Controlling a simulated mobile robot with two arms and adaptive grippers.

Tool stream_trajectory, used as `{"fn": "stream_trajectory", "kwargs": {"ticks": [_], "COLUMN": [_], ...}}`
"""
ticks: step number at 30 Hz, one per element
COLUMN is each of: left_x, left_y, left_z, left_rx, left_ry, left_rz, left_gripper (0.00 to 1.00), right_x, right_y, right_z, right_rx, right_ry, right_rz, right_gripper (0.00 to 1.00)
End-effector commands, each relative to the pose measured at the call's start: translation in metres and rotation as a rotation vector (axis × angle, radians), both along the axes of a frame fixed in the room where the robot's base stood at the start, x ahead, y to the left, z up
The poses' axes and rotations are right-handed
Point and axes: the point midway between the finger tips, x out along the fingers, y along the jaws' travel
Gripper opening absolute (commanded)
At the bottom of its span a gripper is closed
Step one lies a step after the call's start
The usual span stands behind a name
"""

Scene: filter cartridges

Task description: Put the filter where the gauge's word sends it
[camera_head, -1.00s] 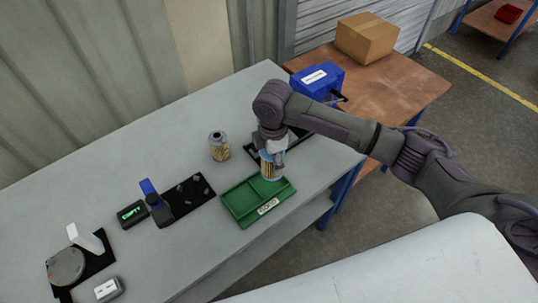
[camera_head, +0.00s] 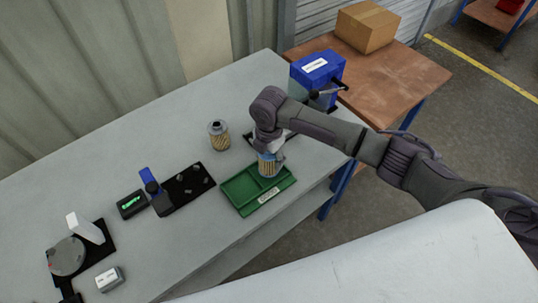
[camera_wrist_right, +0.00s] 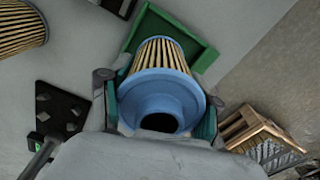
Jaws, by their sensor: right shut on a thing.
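My right gripper (camera_head: 268,150) is shut on a filter (camera_head: 269,165) with a blue end cap and tan pleats. It holds the filter upright at the back right part of the green tray (camera_head: 240,205); I cannot tell whether its base touches the tray floor. In the right wrist view, the filter's blue cap (camera_wrist_right: 160,97) sits between the fingers, over the green tray (camera_wrist_right: 190,38). The gauge (camera_head: 131,204) is a black box with a green lit word, too small to read surely now. My left gripper is not in view.
A second filter (camera_head: 218,135) stands on the grey table behind the tray. A black stand with a blue top (camera_head: 150,180), a round dial device (camera_head: 66,256) and a small grey box (camera_head: 109,279) are at left. A blue bin (camera_head: 316,72) and cardboard box (camera_head: 366,28) stand at back right.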

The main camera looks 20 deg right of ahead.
Motion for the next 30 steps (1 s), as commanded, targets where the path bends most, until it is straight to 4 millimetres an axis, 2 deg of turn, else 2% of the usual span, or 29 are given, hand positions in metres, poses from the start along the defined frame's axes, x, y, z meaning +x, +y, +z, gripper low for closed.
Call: {"fn": "stream_trajectory", "kwargs": {"ticks": [30], "left_x": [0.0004], "left_y": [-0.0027], "left_z": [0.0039], "left_rx": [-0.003], "left_ry": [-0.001], "left_rz": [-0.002], "left_gripper": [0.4], "right_x": [0.0007], "right_y": [-0.0007], "right_z": [-0.0055], "right_rx": [0.0], "right_ry": [0.0], "right_rz": [0.0], "right_gripper": [0.25]}}
